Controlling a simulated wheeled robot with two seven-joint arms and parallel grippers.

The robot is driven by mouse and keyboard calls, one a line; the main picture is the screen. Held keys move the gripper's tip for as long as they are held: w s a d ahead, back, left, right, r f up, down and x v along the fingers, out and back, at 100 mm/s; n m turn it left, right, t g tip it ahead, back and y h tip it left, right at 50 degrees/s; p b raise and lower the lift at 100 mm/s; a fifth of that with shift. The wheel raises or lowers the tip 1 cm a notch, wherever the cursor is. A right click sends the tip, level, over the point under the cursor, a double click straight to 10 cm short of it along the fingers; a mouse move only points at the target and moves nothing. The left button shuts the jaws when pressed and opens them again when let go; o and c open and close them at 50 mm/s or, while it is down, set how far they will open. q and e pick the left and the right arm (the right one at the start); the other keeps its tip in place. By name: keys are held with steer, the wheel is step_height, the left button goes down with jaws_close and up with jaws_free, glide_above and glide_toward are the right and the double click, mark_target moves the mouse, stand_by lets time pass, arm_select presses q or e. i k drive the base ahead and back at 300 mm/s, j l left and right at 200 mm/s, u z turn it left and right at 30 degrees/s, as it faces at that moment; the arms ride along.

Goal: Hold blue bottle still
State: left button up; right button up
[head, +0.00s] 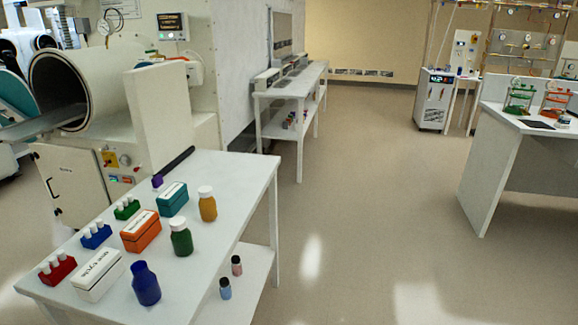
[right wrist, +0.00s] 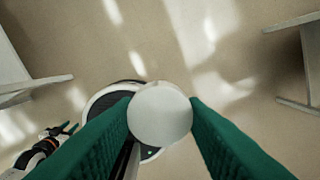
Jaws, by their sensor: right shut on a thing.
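A dark blue bottle (head: 146,284) stands upright near the front edge of the white table in the head view. It has a blue neck and no white cap on it. Neither gripper shows in the head view. In the right wrist view my right gripper (right wrist: 160,108) is shut on a round white thing (right wrist: 160,114), seen end-on above the floor. What lies under its white face is hidden.
The table (head: 232,170) also holds a green bottle (head: 181,240), a yellow bottle (head: 207,207), an orange box (head: 141,232), a white box (head: 97,275), a teal box (head: 172,199) and tube racks. Small bottles stand on its lower shelf (head: 240,292). The floor to the right is clear.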

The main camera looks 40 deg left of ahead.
mark_target(146, 284)
steer(key=i+l+u, duration=0.1)
steer(key=i, duration=0.35)
steer(key=i+l+u, duration=0.1)
steer(key=i+l, duration=0.2)
steer(key=i, duration=0.15)
steer(key=i+u, duration=0.6)
steer(key=u, duration=0.2)
steer(key=i+u, duration=0.25)
steer(key=u, duration=0.15)
steer(key=i+l+u, duration=0.25)
steer(key=u, duration=0.2)
steer(key=i+l+u, duration=0.2)
steer(key=u, duration=0.2)
steer(key=i+l+u, duration=0.2)
steer(key=u, duration=0.15)
steer(key=i+l+u, duration=0.2)
steer(key=l+u, duration=0.2)
steer(key=i+l+u, duration=0.1)
steer(key=l+u, duration=0.25)
steer(key=i+l+u, duration=0.1)
steer(key=l+u, duration=0.25)
